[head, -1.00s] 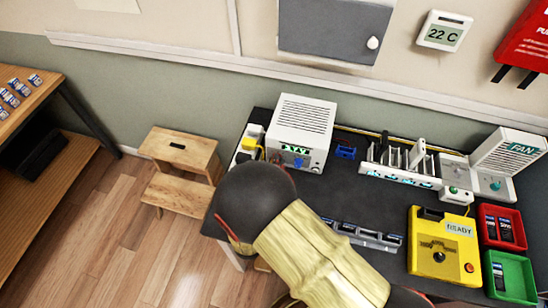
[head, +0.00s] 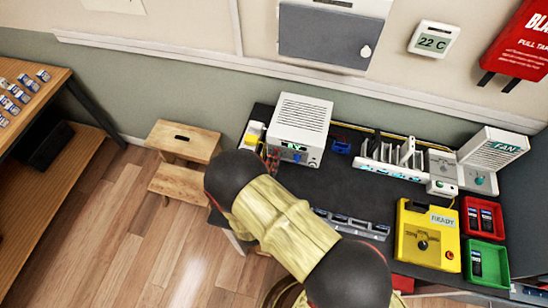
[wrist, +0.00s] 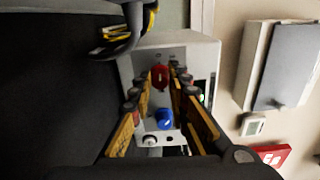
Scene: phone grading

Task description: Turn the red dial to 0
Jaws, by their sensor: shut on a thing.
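The red dial (wrist: 160,77) is on the front panel of a white bench unit (wrist: 190,52), above a blue knob (wrist: 165,118) in the wrist view. My gripper (wrist: 159,74) is shut on the red dial, with one yellow-sided finger on each side of it. In the head view the white unit (head: 303,112) stands at the back left of the dark bench, with a green lit display (head: 293,147). My arm covers part of the unit's front there, and the red dial cannot be made out. The dial's markings are too small to read.
A yellow tester marked READY (head: 424,245), a red tray (head: 498,232), a green tray (head: 501,258) and a fan unit (head: 493,155) are on the right of the bench. A slotted rack (head: 395,170) stands at the back. A wooden step stool (head: 180,143) is on the left floor.

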